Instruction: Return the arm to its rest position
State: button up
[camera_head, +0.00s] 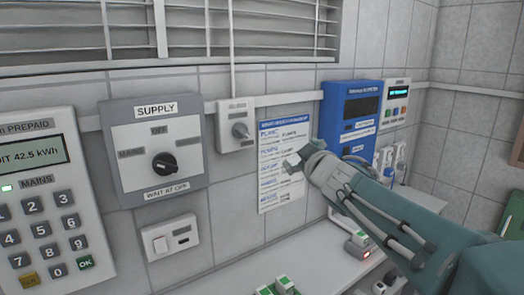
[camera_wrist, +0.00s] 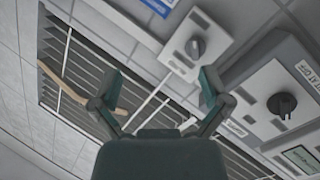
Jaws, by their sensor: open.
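My gripper (camera_head: 297,161) is in front of the wall in the head view, near a printed notice (camera_head: 270,185), with my teal arm reaching in from the lower right. In the wrist view my gripper (camera_wrist: 158,85) has its two fingers spread apart, with nothing between them. It appears clear of the wall, though the exact gap is hard to tell. The supply switch box (camera_head: 120,180) has a black knob pointing at no label I can read with certainty. It also shows in the wrist view (camera_wrist: 255,85).
A keypad meter (camera_head: 20,145) is at the left. A small switch unit (camera_head: 236,145) and a blue unit (camera_head: 335,100) are on the wall. A white counter (camera_head: 320,255) below holds small green-and-white blocks (camera_head: 283,283). A slatted window (camera_head: 200,35) is above.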

jog(key=s+d+f+m+g+h, duration=0.3)
jog(key=s+d+f+m, duration=0.15)
jog(key=s, duration=0.35)
jog(key=s+d+f+m+g+h, duration=0.2)
jog(key=s+d+f+m+h, duration=0.15)
jog(key=s+f, duration=0.3)
jog(key=s+a+f+m+g+y, duration=0.1)
jog(key=s+f+g, duration=0.2)
jog(key=s+f, duration=0.2)
jog(key=s+f+m+g+y, duration=0.1)
jog(key=s+f+g, duration=0.2)
jog(key=s, duration=0.8)
notch_tip(320, 180, down, 3)
jog(key=shift+s+a+r, duration=0.2)
jog(key=shift+s+a, duration=0.15)
jog(key=shift+a, duration=0.05)
